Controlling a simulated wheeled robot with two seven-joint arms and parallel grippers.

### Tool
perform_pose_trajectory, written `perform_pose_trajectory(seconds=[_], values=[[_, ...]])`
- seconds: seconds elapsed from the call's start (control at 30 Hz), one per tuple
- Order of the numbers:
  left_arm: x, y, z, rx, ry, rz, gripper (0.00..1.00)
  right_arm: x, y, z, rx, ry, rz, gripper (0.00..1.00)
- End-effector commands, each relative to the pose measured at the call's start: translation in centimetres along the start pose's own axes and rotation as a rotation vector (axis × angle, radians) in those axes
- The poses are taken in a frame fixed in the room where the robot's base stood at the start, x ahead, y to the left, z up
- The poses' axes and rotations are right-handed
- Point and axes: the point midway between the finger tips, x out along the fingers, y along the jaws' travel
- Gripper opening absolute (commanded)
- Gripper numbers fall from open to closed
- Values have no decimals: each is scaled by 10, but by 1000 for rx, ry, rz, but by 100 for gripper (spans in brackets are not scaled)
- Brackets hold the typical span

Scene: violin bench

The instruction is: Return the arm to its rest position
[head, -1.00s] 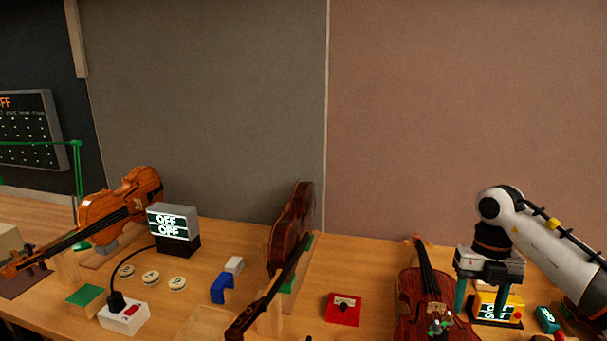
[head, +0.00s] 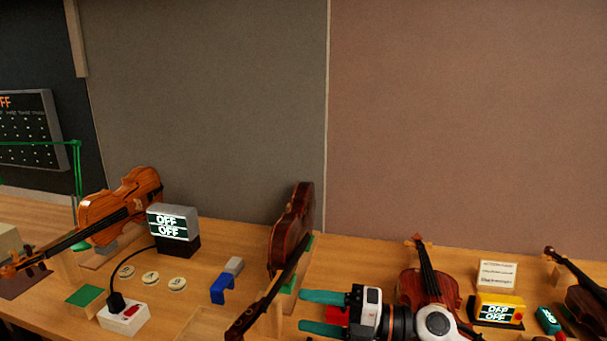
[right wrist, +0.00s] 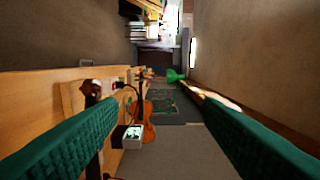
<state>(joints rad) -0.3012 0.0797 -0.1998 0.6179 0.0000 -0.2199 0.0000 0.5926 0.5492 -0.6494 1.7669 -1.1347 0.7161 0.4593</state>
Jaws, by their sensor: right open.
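My right gripper (head: 322,312) is in the lower middle of the head view, turned sideways with its two green fingers pointing left. The fingers are apart with nothing between them. The gripper is in front of the red box (head: 336,316), hiding most of it, and beside the middle violin (head: 292,235). My right arm hides part of the dark red violin (head: 428,283). In the right wrist view the green fingers (right wrist: 165,140) are spread wide, with the bench and an orange violin (right wrist: 148,132) beyond. My left gripper is not in view.
A grey display box (head: 173,223) reading OFF, a power strip (head: 124,317), round discs (head: 150,277) and a blue block (head: 221,289) are on the left of the bench. A yellow display box (head: 498,309), a card (head: 497,275) and another violin (head: 587,299) are at right.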

Motion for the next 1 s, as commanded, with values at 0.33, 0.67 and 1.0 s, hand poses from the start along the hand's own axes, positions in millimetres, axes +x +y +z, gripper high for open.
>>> perform_pose_trajectory(seconds=[0.33,0.67,1.0], values=[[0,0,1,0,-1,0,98,-70,-5,-29,556,703,-593,60],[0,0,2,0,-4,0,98,-187,147,32,1270,1456,-502,60],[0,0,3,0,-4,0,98,-230,224,159,1725,1787,-123,60]])
